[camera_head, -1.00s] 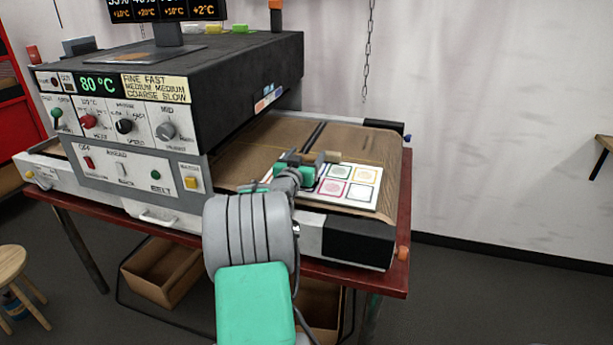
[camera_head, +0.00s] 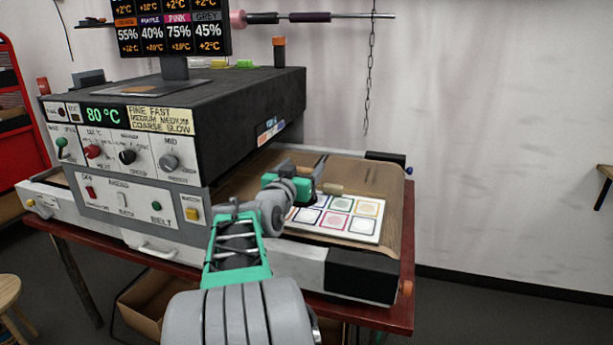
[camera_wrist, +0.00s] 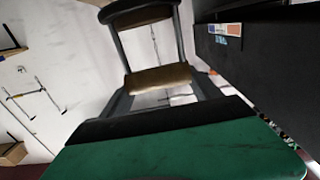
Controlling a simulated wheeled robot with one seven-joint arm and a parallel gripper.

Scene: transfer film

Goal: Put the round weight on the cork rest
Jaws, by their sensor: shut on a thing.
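My gripper (camera_head: 320,176) is over the brown belt, at the back left of the printed sheet. In the wrist view its dark fingers (camera_wrist: 160,92) are shut on a brass-brown thing with a rounded edge (camera_wrist: 157,80), which I take for the round weight. It also shows as a small tan piece beside the fingers in the head view (camera_head: 333,188). Its full shape is hidden, and I cannot tell its exact height above the belt. I cannot make out the cork rest for certain in either view.
The printed sheet (camera_head: 337,218) with coloured squares lies on the belt (camera_head: 388,205). The dark dryer housing (camera_head: 250,110) stands close on the left. A black box (camera_head: 386,157) is at the belt's far edge. A chain (camera_head: 369,90) hangs behind.

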